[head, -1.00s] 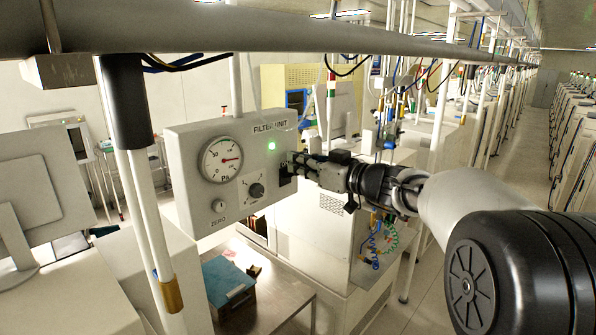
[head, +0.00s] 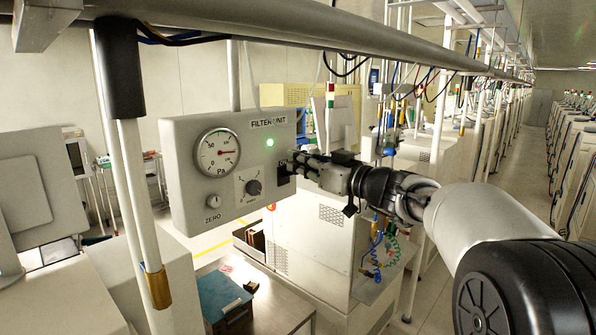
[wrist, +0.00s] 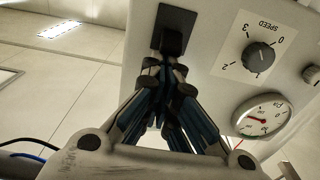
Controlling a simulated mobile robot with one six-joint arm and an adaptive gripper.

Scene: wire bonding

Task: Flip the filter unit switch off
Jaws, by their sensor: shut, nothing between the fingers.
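The filter unit (head: 228,203) is a pale grey box with a round gauge (head: 217,152), a speed knob (head: 254,187) and a lit green lamp (head: 269,142). Its black switch (head: 283,182) is at the right of the front face, partly hidden by my gripper (head: 296,158) in the head view. In the wrist view, the switch (wrist: 172,40) is at the top centre, with my gripper (wrist: 165,64) just below it. The fingers are shut and empty, their tips at or very near the switch. I cannot tell whether they touch it, nor the switch's position.
A grey rail (head: 300,37) runs overhead and a white post (head: 136,210) stands left of the unit. A metal table (head: 285,312) with a blue box (head: 222,293) is below. A white machine (head: 318,250) stands behind my arm. An aisle lies open at right.

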